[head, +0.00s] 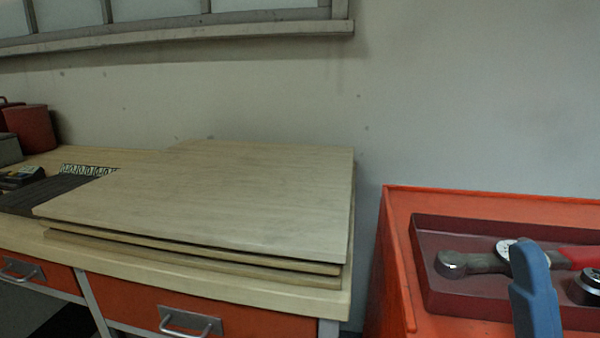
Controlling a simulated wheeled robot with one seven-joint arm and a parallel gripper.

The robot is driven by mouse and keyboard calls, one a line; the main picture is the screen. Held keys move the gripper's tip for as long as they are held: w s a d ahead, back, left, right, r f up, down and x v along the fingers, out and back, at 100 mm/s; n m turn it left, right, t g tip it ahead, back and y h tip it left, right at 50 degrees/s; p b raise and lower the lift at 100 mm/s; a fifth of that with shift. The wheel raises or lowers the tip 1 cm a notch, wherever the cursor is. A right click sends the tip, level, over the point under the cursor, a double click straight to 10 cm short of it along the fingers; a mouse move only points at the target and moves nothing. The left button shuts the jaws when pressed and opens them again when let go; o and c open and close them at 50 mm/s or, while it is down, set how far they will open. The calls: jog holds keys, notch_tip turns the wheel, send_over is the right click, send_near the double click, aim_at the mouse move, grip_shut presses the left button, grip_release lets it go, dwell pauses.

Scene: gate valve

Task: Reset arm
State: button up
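No gate valve is in view either. A blue curved piece (535,290) rises from the bottom edge at the lower right, in front of the red tray.
A wooden workbench (160,258) with stacked boards (230,195) stands left of centre, with orange drawers (130,310) below. A red can (30,127) stands far left.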

jog(key=s+d+f+m+g+h+p, duration=0.1)
jog(key=s+f+m+g+h, duration=0.3)
jog(key=s+f+g, duration=0.3)
jog(key=s+f+m+g+h+p, duration=0.1)
jog(key=s+f+m+g+h, duration=0.2)
jog(key=s+f, duration=0.8)
notch_tip(320, 180, down, 6)
jog(key=m+g, duration=0.2)
jog(key=g, duration=0.2)
jog(key=shift+s+d+f+h, duration=0.25)
jog(key=shift+d+h, duration=0.1)
jog(key=shift+h, duration=0.05)
